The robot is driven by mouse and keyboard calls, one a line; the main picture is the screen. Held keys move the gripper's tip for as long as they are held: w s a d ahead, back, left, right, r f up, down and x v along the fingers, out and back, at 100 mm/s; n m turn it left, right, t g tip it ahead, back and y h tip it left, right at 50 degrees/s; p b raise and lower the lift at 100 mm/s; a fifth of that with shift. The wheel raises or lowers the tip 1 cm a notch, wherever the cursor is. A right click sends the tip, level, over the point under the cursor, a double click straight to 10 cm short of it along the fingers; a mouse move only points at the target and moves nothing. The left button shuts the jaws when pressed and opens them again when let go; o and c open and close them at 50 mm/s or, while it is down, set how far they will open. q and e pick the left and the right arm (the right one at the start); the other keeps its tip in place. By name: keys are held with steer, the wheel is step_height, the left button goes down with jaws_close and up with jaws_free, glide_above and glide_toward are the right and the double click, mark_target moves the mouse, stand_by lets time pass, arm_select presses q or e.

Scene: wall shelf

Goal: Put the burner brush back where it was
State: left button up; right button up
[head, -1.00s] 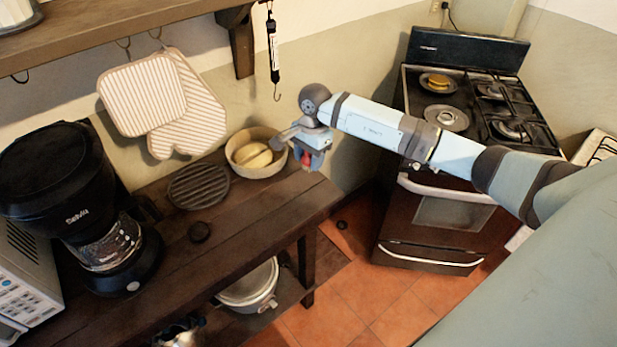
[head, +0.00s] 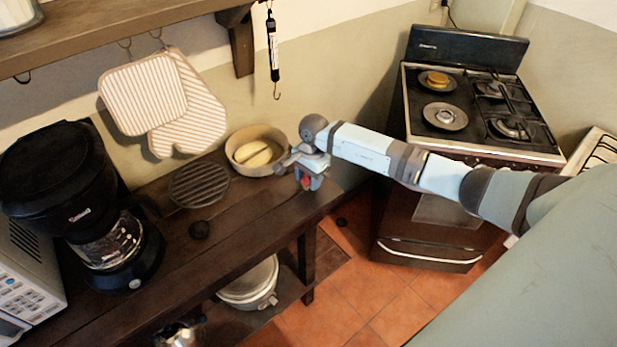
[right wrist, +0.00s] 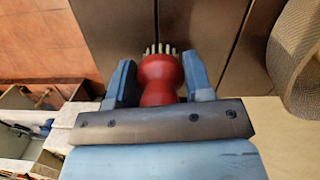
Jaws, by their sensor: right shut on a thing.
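The burner brush (right wrist: 158,82) is red with a short row of pale bristles. My right gripper (right wrist: 161,76) is shut on it, with a blue finger on each side of the red body. In the head view my right gripper (head: 309,180) is at the right end of the dark wooden table (head: 255,218), just right of the wooden bowl. The brush (head: 306,182) shows there as a small red patch between the fingers. I cannot tell whether the bristles touch the table top. My left gripper is not in view.
The wooden bowl (head: 236,142) with bread-like pieces stands close by. A hanging scale (head: 273,45) is above. The stove (head: 470,150) stands right. The table's front right is clear.

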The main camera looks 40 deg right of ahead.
steer(key=o, duration=1)
steer(key=shift+f, duration=0.1)
